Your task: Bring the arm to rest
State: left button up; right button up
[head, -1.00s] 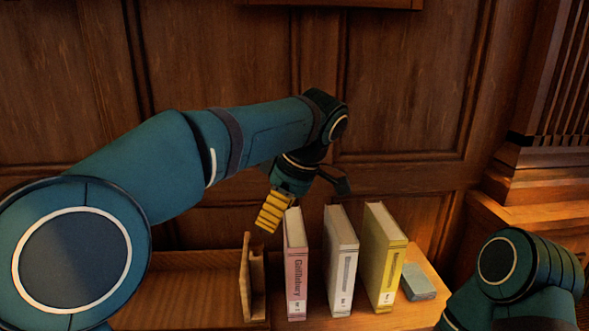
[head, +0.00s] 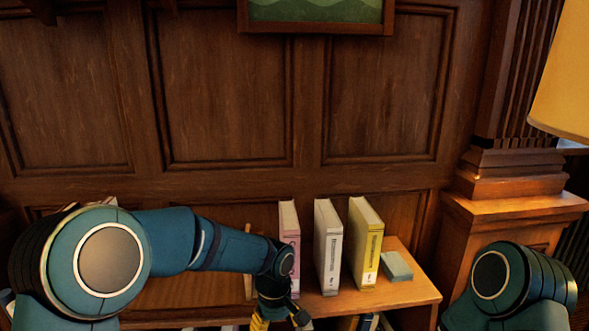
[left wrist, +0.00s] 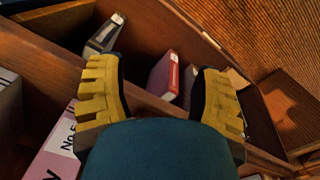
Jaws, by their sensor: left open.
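My left arm reaches in from the left in the head view, its forearm passing in front of the shelf top. My left gripper (head: 278,318) hangs low in front of the shelf's front edge, below the pink book, partly cut off by the picture's bottom. In the left wrist view the yellow-padded fingers (left wrist: 161,80) are wide apart, with nothing held between them. Beyond them are the shelf board and books in the lower compartment. Only a teal part of my right arm shows at lower right; its gripper is out of view.
A pink book (head: 289,218), a white book (head: 328,250) and a yellow book (head: 366,245) stand upright on the shelf top (head: 408,290). A small blue-grey block (head: 397,266) lies right of them. A wooden panel wall rises behind; a lampshade (head: 563,80) hangs at right.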

pick_arm(q)
jog(key=s+a+f+m+h, duration=0.1)
jog(key=s+f+h, duration=0.1)
jog(key=s+f, duration=0.35)
jog(key=s+a+f+m+h, duration=0.1)
jog(key=s+f+m, duration=0.1)
jog(key=f, duration=0.6)
jog(key=s+a+f+m+t, duration=0.1)
jog(key=s+a+f, duration=0.1)
jog(key=s, duration=0.4)
jog(key=s+a+f+m, duration=0.1)
jog(key=s+a+f, duration=0.1)
jog(key=s+f, duration=0.3)
jog(key=shift+s+f+t+h, duration=0.25)
jog(key=shift+s+t+h, duration=0.15)
